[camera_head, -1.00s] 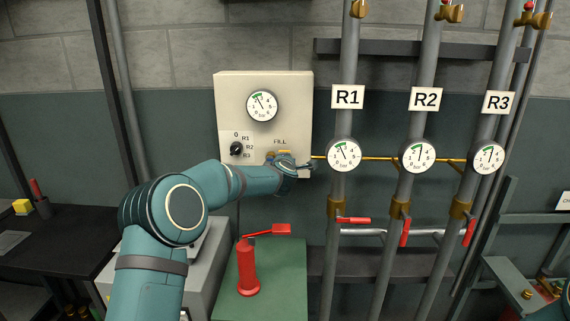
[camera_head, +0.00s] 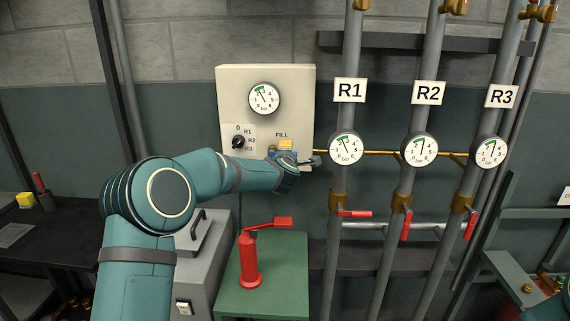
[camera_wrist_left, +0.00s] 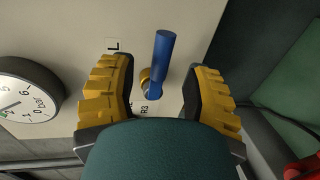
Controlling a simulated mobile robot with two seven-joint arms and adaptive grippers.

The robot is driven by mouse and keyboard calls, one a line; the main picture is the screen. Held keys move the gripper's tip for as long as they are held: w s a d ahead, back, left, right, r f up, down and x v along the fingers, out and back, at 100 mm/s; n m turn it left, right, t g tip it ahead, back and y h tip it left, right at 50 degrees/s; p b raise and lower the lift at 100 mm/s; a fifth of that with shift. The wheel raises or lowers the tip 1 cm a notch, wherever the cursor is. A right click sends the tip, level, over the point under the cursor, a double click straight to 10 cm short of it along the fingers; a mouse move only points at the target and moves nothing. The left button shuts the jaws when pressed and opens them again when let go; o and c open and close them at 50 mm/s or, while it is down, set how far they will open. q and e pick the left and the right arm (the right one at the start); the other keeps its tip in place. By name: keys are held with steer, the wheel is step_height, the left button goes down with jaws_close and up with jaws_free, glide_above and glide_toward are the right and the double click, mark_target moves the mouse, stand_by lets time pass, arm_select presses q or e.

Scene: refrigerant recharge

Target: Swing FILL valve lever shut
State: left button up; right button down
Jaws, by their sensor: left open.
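The FILL valve lever is a blue rod (camera_wrist_left: 164,60) on a brass stem at the cream panel (camera_head: 292,85). In the left wrist view it stands between the two yellow-padded fingers of my left gripper (camera_wrist_left: 160,82), with a gap on either side. The left gripper is open and holds nothing. In the head view my left gripper (camera_head: 284,151) is at the panel's lower right, just below the FILL label (camera_head: 282,135). It hides most of the lever there; only a small blue bit shows. My right gripper is not in view.
A round gauge (camera_head: 264,98) and a selector knob (camera_head: 238,142) are on the panel. To the right stand pipes with R1, R2 and R3 signs, gauges and red levers. A red hand pump (camera_head: 249,262) stands on a green-topped bench (camera_head: 290,290) below.

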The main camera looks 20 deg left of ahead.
arm_select(q)
steer(key=v, duration=0.9)
steer(key=s+d+f+m+g+h, duration=0.2)
steer(key=s+d+f+m, duration=0.15)
steer(key=f, duration=0.55)
steer(key=s+d+f+m+g+h, duration=0.15)
steer(key=s+f+m, duration=0.25)
steer(key=f, duration=0.5)
steer(key=s+d+f+m+g+h, duration=0.2)
steer(key=s+d+f+m, duration=0.15)
steer(key=f, duration=0.45)
steer(key=s+d+f+m+g, duration=0.1)
steer(key=s+f+m+g, duration=0.1)
steer(key=s+f, duration=0.3)
steer(key=s+d+f+m+g+h, duration=0.1)
steer(key=s+f, duration=0.4)
steer(key=s, duration=0.7)
steer(key=s+d+f+m+g+h, duration=0.1)
steer(key=s+d+f+m+g, duration=0.1)
steer(key=s+f+m+g, duration=0.3)
steer(key=s, duration=0.4)
steer(key=shift+d, duration=0.25)
steer(key=shift+f, duration=0.1)
